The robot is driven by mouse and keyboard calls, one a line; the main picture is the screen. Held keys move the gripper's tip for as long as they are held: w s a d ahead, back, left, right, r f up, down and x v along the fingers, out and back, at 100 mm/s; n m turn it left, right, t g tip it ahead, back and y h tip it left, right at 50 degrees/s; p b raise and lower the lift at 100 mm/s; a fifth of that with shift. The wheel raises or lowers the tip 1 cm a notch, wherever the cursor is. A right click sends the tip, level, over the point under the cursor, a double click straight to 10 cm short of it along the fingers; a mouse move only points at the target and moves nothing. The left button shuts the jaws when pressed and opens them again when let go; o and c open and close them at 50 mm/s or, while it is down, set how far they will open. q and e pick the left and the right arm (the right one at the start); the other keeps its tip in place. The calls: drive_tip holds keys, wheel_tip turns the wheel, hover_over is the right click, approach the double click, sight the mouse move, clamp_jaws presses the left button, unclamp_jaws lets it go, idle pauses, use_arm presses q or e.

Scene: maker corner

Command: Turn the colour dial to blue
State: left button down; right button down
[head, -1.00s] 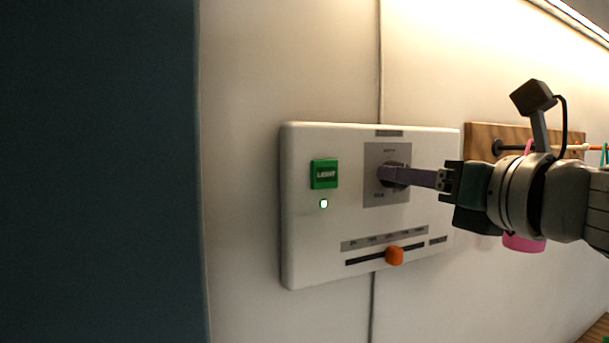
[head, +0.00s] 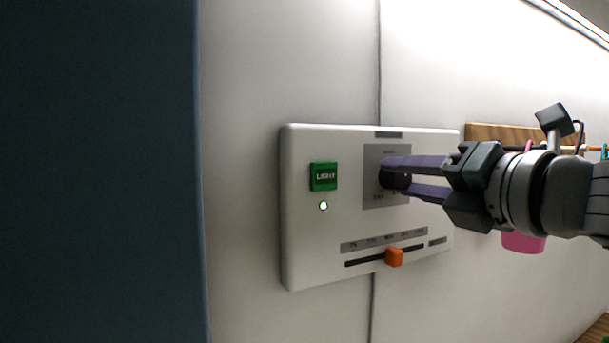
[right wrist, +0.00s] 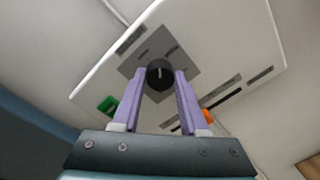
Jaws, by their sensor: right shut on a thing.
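The colour dial (head: 394,180) is a round black knob on a grey plate (head: 374,198) of the white wall panel (head: 305,255). My right gripper (head: 398,177) reaches in from the right, its two purple fingers shut on the dial, one above and one below. In the right wrist view the dial (right wrist: 160,75) sits between the fingertips, with a short pale pointer line on its face. The labels around it are too small or covered to read. My left gripper is not in view.
The panel also carries a green LIGHT button (head: 324,176), a lit indicator (head: 323,206) below it, and an orange slider knob (head: 394,257) under the dial. To the right are a wooden peg board (head: 490,133) and a pink cup-like thing (head: 523,241), partly behind my arm.

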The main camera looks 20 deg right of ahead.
drive_tip(key=m, duration=0.4)
drive_tip(key=shift+m, duration=0.3)
drive_tip(key=m+p, duration=0.1)
drive_tip(key=m, duration=0.3)
drive_tip(key=shift+y, duration=0.3)
drive_tip(key=m+p, duration=0.1)
drive_tip(key=m, duration=0.4)
drive_tip(key=shift+m+p, duration=0.3)
drive_tip(key=m+p, duration=0.1)
drive_tip(key=m, duration=0.3)
drive_tip(key=shift+y, duration=0.3)
drive_tip(key=m+p, duration=0.1)
drive_tip(key=m, duration=0.3)
drive_tip(key=shift+d+m+p, duration=0.1)
drive_tip(key=shift+m+p, duration=0.2)
drive_tip(key=m+p, duration=0.1)
drive_tip(key=m, duration=0.2)
drive_tip(key=shift+m, duration=0.3)
drive_tip(key=m, duration=0.3)
drive_tip(key=shift+m, duration=0.3)
drive_tip(key=shift+m+p, duration=0.45)
drive_tip(key=shift+m, duration=1.45)
drive_tip(key=shift+f, duration=0.1)
